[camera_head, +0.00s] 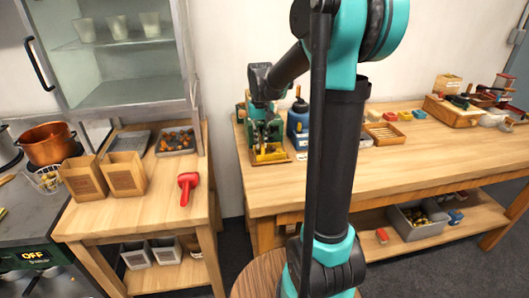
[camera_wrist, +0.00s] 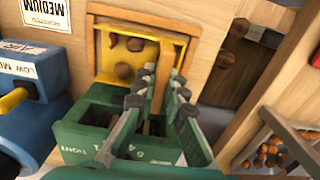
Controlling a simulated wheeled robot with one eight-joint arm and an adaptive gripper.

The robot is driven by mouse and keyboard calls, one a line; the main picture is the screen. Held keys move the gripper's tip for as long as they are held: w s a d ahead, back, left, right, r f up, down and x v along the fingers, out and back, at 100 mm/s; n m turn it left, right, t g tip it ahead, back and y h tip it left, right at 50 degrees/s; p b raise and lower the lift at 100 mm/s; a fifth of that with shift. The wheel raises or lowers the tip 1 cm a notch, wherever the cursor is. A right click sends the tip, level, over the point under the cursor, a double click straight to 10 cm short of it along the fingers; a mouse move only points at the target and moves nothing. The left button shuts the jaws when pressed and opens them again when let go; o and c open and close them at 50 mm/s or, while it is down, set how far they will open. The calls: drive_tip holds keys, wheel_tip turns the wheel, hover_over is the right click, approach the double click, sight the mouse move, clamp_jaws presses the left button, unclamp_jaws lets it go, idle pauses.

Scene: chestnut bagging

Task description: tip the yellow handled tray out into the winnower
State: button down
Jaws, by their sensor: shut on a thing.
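The yellow handled tray (camera_wrist: 112,57) shows in the wrist view with several brown pieces in it. Its tan handle (camera_wrist: 164,72) runs up between the fingers of my gripper (camera_wrist: 158,86), which is shut on it. In the head view the tray (camera_head: 270,154) is low at the front of a green machine (camera_wrist: 75,140) marked "TIGHT". A blue machine (camera_head: 298,122), likely the winnower, stands just right of it. In the wrist view this blue machine (camera_wrist: 40,110) is at the left, with an "AIR" label and a yellow part. My gripper hides part of the green machine.
On the left table, there are two wooden bins (camera_head: 124,176), a red scoop (camera_head: 187,186) and a grey tray of chestnuts (camera_head: 174,142). A slatted wooden tray (camera_head: 384,134) lies right of the blue machine. The bench front (camera_head: 280,190) is clear.

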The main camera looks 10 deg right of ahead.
drive_tip(key=shift+r, duration=0.1)
drive_tip(key=shift+r, duration=2.4)
